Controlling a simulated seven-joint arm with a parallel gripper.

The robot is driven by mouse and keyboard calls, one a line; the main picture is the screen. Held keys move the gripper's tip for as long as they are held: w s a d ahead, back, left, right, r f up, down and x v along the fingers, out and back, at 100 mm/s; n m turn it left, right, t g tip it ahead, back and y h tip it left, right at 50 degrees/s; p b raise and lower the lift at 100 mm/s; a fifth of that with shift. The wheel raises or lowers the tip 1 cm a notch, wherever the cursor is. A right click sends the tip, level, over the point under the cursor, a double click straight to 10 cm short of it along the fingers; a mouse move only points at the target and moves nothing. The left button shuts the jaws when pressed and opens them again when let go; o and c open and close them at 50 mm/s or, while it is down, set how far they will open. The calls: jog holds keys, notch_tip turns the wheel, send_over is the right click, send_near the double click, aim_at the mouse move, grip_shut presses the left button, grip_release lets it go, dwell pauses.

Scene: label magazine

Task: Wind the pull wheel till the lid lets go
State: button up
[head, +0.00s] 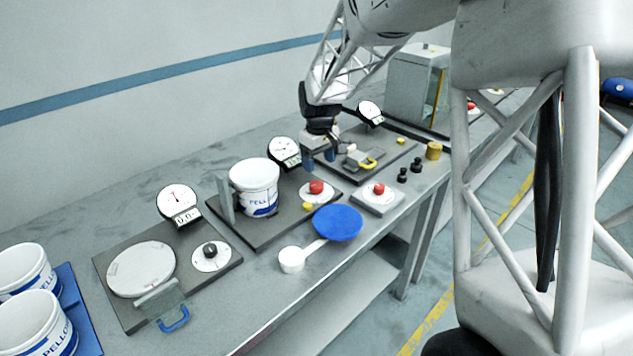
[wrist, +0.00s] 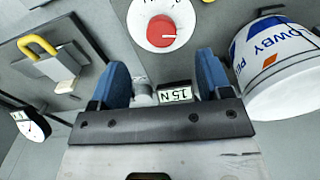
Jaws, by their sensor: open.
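A red knob on a white round dial (head: 317,187) sits on the middle dark plate, and it shows in the wrist view (wrist: 162,31). I take it for the pull wheel. Beside it stands a white bucket (head: 260,199), also in the wrist view (wrist: 285,70); its top looks white and closed. A round gauge (head: 285,150) stands behind; its readout (wrist: 176,94) shows 15 N upside down. My gripper (head: 319,158) is above the back of this plate, right of the gauge. In the wrist view my gripper (wrist: 162,62) is open and empty, apart from the knob.
A right plate carries a yellow handle (head: 368,163). A left plate carries a flat white disc (head: 141,269) and a black knob (head: 210,250). A blue disc (head: 338,222), a white cup (head: 292,259) and a red-button box (head: 379,190) are near the front edge.

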aim_at(316, 184)
jog(key=shift+w+a+f, duration=0.4)
jog(key=shift+w+f, duration=0.05)
jog(key=shift+w, duration=0.05)
jog(key=shift+f, duration=0.1)
jog(key=shift+f, duration=3.8)
jog(key=c, duration=0.9)
